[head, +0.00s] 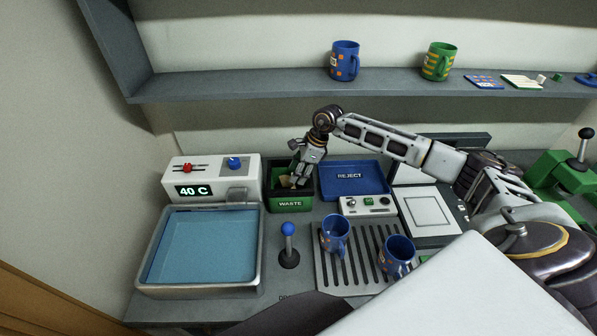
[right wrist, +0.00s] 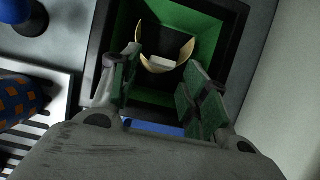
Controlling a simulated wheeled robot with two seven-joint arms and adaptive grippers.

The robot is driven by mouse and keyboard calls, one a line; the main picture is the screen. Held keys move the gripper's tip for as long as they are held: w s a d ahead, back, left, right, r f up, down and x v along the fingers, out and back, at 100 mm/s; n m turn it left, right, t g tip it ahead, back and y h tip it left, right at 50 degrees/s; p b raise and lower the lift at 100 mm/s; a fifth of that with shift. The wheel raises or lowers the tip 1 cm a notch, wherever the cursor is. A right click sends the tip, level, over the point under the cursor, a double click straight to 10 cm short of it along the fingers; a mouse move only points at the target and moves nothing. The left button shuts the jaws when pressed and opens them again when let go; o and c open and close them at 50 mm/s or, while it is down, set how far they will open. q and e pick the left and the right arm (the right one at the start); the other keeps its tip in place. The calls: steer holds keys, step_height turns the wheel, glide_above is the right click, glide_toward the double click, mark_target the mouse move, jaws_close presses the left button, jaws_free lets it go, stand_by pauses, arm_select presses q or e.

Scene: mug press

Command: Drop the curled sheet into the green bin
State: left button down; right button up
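The green bin (head: 290,205), labelled WASTE, stands left of the blue reject tray. The curled sheet (right wrist: 166,62) is cream-edged and bent into a U; in the right wrist view it shows within the bin's green walls (right wrist: 215,42), just beyond my fingertips. In the head view only a small tan bit of it (head: 286,183) shows at the bin's mouth. My right gripper (head: 296,182) points down into the bin. In the right wrist view its green-padded fingers (right wrist: 160,72) are spread apart, with the sheet seen between them; contact is hard to tell. My left gripper is out of view.
A water bath (head: 165,286) and its heater panel (head: 178,190) stand left of the bin. The REJECT tray (head: 370,194) adjoins it on the right. A blue-knobbed lever (head: 288,230) and two blue mugs (head: 335,232) on a slatted rack (head: 330,272) stand in front.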

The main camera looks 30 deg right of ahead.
steer(key=shift+r, duration=0.25)
stand_by(0.3)
steer(key=b+v, duration=0.1)
steer(key=v, duration=1.1)
steer(key=shift+r+b, duration=0.4)
steer(key=shift+a, duration=0.1)
steer(key=shift+s+f, duration=0.1)
stand_by(0.4)
